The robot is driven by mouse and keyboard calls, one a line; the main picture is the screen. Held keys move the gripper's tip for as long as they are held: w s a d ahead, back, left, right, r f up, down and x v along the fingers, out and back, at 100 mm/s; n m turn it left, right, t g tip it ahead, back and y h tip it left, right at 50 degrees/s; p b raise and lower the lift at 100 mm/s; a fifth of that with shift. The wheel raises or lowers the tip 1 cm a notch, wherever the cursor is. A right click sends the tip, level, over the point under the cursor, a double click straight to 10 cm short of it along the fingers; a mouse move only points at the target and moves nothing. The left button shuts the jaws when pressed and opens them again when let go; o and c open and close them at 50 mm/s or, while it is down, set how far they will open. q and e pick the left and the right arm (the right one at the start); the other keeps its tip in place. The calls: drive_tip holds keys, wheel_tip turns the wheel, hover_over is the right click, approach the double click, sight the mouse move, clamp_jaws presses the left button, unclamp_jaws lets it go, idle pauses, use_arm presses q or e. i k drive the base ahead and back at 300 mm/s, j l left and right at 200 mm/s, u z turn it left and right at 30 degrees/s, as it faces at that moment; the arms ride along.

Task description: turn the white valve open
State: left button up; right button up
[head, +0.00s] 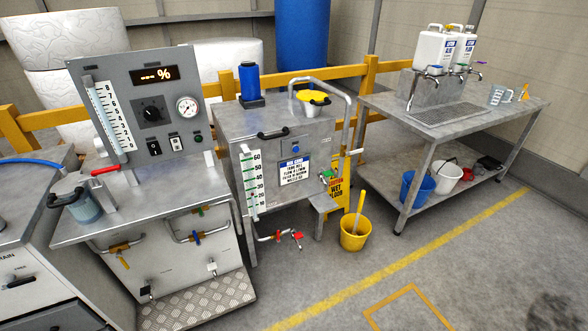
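A small white valve handle (211,265) shows low on the front panel of the left workbench (165,260). It is too small to tell how far it is turned. Other valves share this panel: one with an orange handle (120,248), one with a blue handle (195,237), one with a green handle (198,210) and one with a black handle (147,291). A white upright piece (209,158) also stands at the bench's right edge; I cannot tell what it is. Neither of my grippers is in the head view.
A chequered metal step (200,302) lies below the front panel. A metal tank (285,130) stands to the right, with a red-handled valve (297,238) low on it. A yellow bucket (355,233) is on the floor. The floor in front and to the right is free.

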sight(357, 151)
drive_tip(key=i+l, duration=0.3)
drive_tip(key=i, duration=0.15)
drive_tip(key=i+l, duration=0.35)
drive_tip(key=i+l+z, duration=0.1)
drive_tip(key=i+l, duration=0.2)
drive_tip(key=i, duration=0.2)
drive_tip(key=i+l, duration=0.3)
drive_tip(key=i, duration=0.15)
drive_tip(key=u, duration=0.4)
drive_tip(key=i+l+u, duration=0.1)
drive_tip(key=l+u, duration=0.25)
drive_tip(key=l, duration=0.25)
drive_tip(key=l+u, duration=0.4)
drive_tip(key=l, duration=0.2)
drive_tip(key=l+u, duration=0.35)
drive_tip(key=l, duration=0.3)
